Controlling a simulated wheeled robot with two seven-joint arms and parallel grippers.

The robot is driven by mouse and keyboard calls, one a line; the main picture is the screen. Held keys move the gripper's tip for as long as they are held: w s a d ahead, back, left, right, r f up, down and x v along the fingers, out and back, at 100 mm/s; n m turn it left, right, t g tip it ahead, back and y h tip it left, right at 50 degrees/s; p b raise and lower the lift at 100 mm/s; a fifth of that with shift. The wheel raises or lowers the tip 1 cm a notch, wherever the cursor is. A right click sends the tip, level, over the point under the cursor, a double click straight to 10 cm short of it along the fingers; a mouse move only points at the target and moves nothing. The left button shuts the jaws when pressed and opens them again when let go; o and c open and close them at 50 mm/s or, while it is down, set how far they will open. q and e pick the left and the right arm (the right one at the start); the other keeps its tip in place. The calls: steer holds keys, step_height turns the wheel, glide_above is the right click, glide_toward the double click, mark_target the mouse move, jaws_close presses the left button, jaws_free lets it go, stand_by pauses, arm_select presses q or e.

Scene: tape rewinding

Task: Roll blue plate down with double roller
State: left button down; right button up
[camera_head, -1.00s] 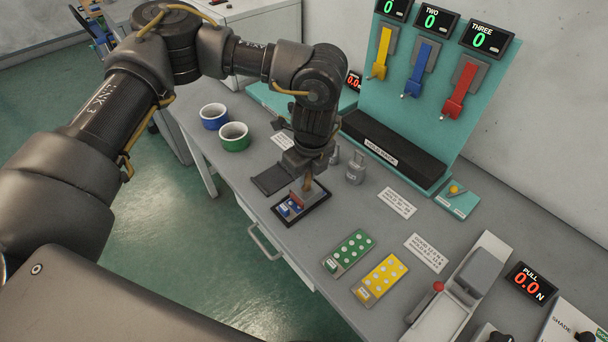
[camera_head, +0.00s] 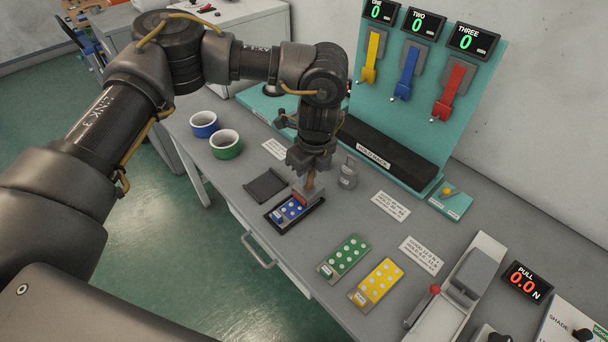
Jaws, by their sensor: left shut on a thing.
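The blue plate (camera_head: 289,211) with pale dots lies in a shallow black tray (camera_head: 271,223) near the front edge of the bench. My left gripper (camera_head: 310,173) points down above the tray's far right end. It is shut on the brown handle of the roller (camera_head: 302,197), whose reddish-grey head is at the far right end of the blue plate. The fingertips are partly hidden, and I cannot tell whether the roller touches the plate. My right gripper is out of view.
A green plate (camera_head: 343,256) and a yellow plate (camera_head: 377,284) lie to the right. A dark flat pad (camera_head: 265,187) and a grey weight (camera_head: 348,173) are close to the gripper. Blue (camera_head: 204,124) and green (camera_head: 225,144) cups stand left. A teal lever board (camera_head: 468,60) stands behind.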

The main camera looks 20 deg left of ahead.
arm_select(q)
steer(key=shift+w+d+f, duration=0.1)
steer(key=shift+d, duration=0.05)
steer(key=shift+s, duration=0.2)
steer(key=shift+s+a+p, duration=0.45)
steer(key=shift+s+p, duration=0.1)
steer(key=shift+s, duration=0.25)
steer(key=shift+s+a+p, duration=0.3)
steer(key=shift+s+p, duration=0.1)
steer(key=shift+s, duration=0.1)
steer(key=shift+s+a, duration=0.25)
steer(key=shift+s, duration=0.05)
